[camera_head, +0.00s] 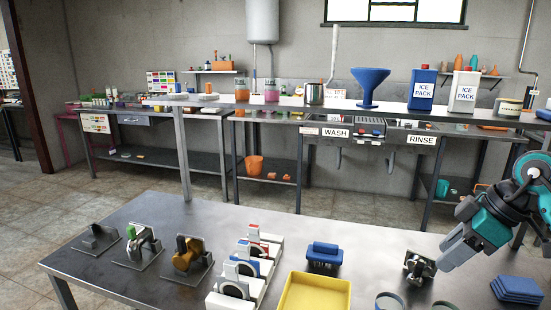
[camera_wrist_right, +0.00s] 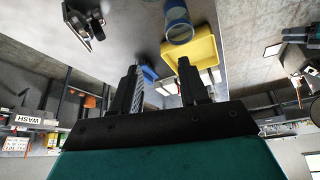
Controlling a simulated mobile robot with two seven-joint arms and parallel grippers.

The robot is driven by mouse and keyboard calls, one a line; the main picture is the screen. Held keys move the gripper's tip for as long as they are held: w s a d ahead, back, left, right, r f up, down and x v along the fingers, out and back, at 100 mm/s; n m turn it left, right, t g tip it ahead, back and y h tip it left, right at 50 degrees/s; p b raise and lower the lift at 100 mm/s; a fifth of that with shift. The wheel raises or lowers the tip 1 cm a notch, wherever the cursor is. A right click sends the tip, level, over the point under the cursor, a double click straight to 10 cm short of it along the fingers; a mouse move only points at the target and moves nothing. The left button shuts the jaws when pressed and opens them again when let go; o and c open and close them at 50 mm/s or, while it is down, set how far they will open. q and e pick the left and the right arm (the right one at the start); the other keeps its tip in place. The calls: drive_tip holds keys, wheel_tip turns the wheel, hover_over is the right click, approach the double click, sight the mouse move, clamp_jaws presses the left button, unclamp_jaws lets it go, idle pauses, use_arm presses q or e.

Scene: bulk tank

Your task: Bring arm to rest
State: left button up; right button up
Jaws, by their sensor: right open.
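My right arm (camera_head: 490,215), teal and dark grey, comes in from the right edge in the head view. Its gripper (camera_head: 442,262) points down and left above the right part of the metal table (camera_head: 150,215). It looks close to a small dark metal fixture (camera_head: 418,267); I cannot tell if they touch. In the right wrist view the two black fingers of the gripper (camera_wrist_right: 158,68) stand apart with nothing between them. My left gripper is in neither view.
A yellow tray (camera_head: 315,293), a blue block-shaped holder (camera_head: 324,254) and stacked blue pads (camera_head: 517,289) are on the table. Several fixtures stand at its left. A blue ring-like item (camera_wrist_right: 178,22) shows in the wrist view. A long bench with WASH (camera_head: 335,132) and RINSE signs runs behind.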

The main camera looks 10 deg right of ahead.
drive_tip(key=w+a+r+n+t+y, duration=0.1)
drive_tip(key=w+a+n+t+y, duration=0.2)
drive_tip(key=a, duration=0.4)
drive_tip(key=w+a+r+n+t+y, duration=0.1)
drive_tip(key=a+n+y, duration=0.2)
drive_tip(key=a+y, duration=0.35)
drive_tip(key=a+r+m+t+y, duration=0.2)
drive_tip(key=a+r+t, duration=0.2)
drive_tip(key=r+t, duration=0.3)
drive_tip(key=s+d+f+m+h, duration=0.2)
drive_tip(key=d+f+m+h, duration=0.2)
drive_tip(key=f+m+h, duration=0.4)
drive_tip(key=s+d+f+m+h, duration=0.25)
drive_tip(key=f+m+h, duration=0.35)
drive_tip(key=f+h, duration=0.4)
drive_tip(key=s+a+f+n+g+y, duration=0.2)
drive_tip(key=s+a+f+g, duration=0.3)
drive_tip(key=s, duration=0.4)
drive_tip(key=s+a+f+n+g+y, duration=0.1)
drive_tip(key=s+a+f+n+g, duration=0.1)
drive_tip(key=s+a+f+g, duration=0.4)
drive_tip(key=w+f+t+y, duration=0.2)
drive_tip(key=w+f+t, duration=0.3)
drive_tip(key=f, duration=0.4)
drive_tip(key=shift+w+a+f+t, duration=0.25)
drive_tip(key=shift+w+t, duration=0.05)
drive_tip(key=shift+t, duration=0.6)
